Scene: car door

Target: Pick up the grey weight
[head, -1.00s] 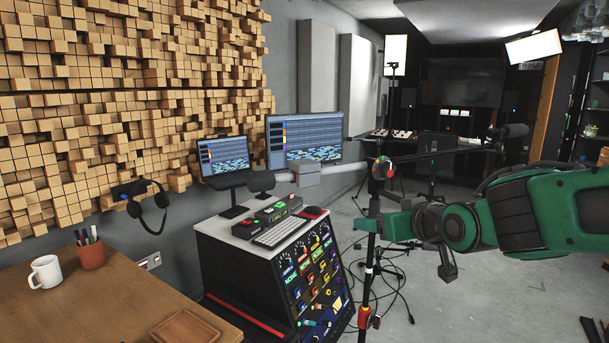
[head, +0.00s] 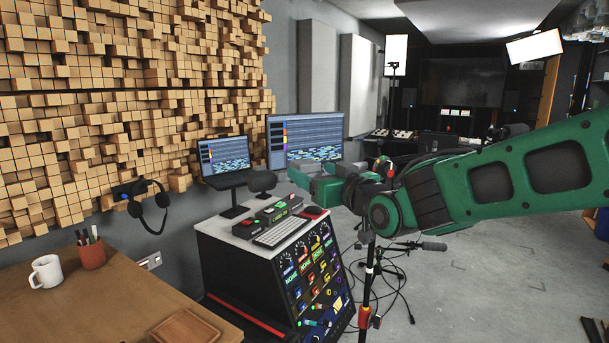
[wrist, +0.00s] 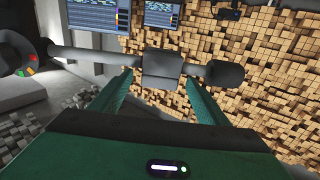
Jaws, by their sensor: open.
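The grey weight (wrist: 162,64) is a boxy block on a horizontal bar (wrist: 95,55). It shows in the middle of the wrist view. A dark rounded end piece (wrist: 225,74) sits on the bar to its right. My green gripper (wrist: 158,78) is open, with one fingertip on each side of the weight. I cannot tell whether the fingers touch it. In the head view my gripper (head: 314,183) is at the boom and mostly hides the weight. The dark end piece (head: 262,181) shows to its left there.
The boom belongs to a stand (head: 367,280). Below my gripper is a console (head: 290,270) with a keyboard (head: 279,233), beside a laptop (head: 225,158) and a monitor (head: 305,140). A wooden desk (head: 110,300) is at the left. Open floor lies at the right.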

